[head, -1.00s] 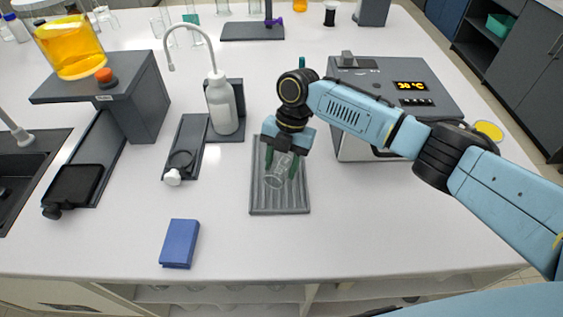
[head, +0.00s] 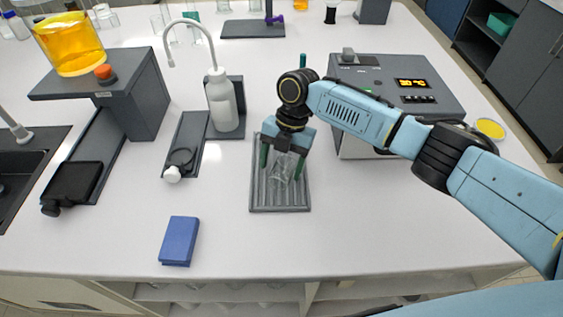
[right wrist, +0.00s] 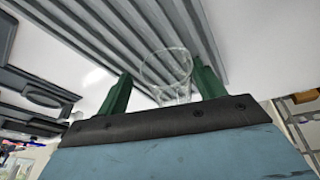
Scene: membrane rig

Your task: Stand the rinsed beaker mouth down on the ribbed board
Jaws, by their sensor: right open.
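The clear glass beaker (head: 283,171) is on the ribbed board (head: 280,208), towards its middle. My right gripper (head: 282,166) is above the board with its green fingers spread, one on each side of the beaker. In the right wrist view the beaker (right wrist: 168,68) shows as a round glass outline between the open fingers (right wrist: 162,84), with gaps beside it, over the grey ribs (right wrist: 100,35). The glass is too faint to tell which end is its mouth. My left gripper is not in view.
A grey box with a lit display (head: 400,95) stands right of the board, close to my arm. A white wash bottle (head: 222,103) stands behind left. A blue block (head: 179,241) lies at the front left. The front right of the bench is clear.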

